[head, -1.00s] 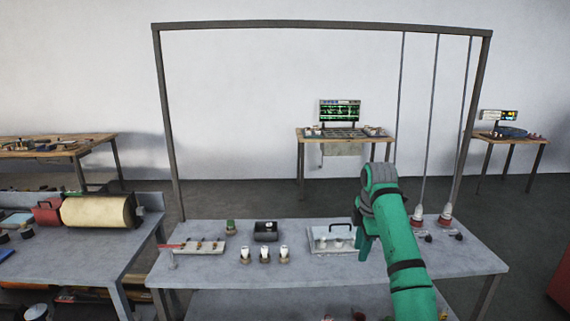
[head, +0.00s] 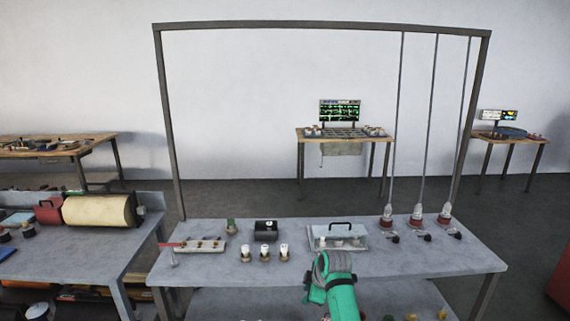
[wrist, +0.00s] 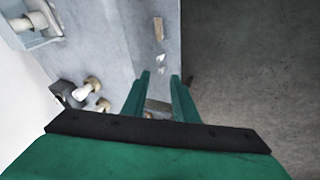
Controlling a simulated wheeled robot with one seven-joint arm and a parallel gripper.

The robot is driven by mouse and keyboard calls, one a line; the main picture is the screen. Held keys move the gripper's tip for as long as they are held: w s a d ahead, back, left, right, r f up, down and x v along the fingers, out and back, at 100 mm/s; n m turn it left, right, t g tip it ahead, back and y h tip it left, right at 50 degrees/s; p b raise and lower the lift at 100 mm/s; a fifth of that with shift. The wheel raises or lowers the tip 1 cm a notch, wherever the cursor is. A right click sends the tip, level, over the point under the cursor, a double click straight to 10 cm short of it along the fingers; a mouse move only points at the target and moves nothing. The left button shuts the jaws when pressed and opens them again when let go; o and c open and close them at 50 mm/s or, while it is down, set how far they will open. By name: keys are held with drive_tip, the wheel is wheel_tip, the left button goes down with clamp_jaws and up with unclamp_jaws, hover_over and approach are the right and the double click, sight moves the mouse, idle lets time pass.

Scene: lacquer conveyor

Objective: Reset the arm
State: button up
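My gripper (wrist: 161,85) shows in the wrist view as two green fingers held apart, with no object seen gripped between them. A small grey-brown patch shows low between the fingers; I cannot tell what it is. In the head view my green arm (head: 341,292) is folded low at the front edge of the grey workbench (head: 420,270). The fingertips are hard to make out there. The wrist view looks down along the bench edge, with dark floor on the right.
On the bench stand a clear-lidded case (head: 338,237), white-topped bottles (head: 265,252), a black box (head: 266,231) and a small rack (head: 198,245). The bench's right front is clear.

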drive_tip(key=s+a+f+m+t+y, duration=0.1)
drive_tip(key=s+a+f+m+t, duration=0.1)
drive_tip(key=s+a+f, duration=0.45)
drive_tip(key=s+a+f+m+t+y, duration=0.1)
drive_tip(key=s+a+f+m, duration=0.2)
drive_tip(key=a+f, duration=0.5)
drive_tip(key=s+a+f+m+t+h, duration=0.1)
drive_tip(key=s+f+m+t, duration=0.2)
drive_tip(key=s, duration=0.6)
drive_tip(key=s+a+f+m, duration=0.2)
drive_tip(key=s+f, duration=0.2)
drive_tip(key=s, duration=0.4)
drive_tip(key=s+d+r+m+t+h, duration=0.1)
drive_tip(key=s+d+r+m+h, duration=0.1)
drive_tip(key=s, duration=0.8)
drive_tip(key=s+d+r+m+t+h, duration=0.1)
drive_tip(key=s+d+r+m, duration=0.15)
drive_tip(key=s, duration=0.75)
drive_tip(key=s+d+r+t, duration=0.1)
drive_tip(key=s+d+r, duration=0.1)
drive_tip(key=s+r, duration=0.5)
drive_tip(key=s+d+r+m+t, duration=0.1)
drive_tip(key=s+d+r, duration=0.2)
drive_tip(key=s+r, duration=0.5)
drive_tip(key=shift+d+h, duration=0.15)
drive_tip(key=shift+h, duration=0.15)
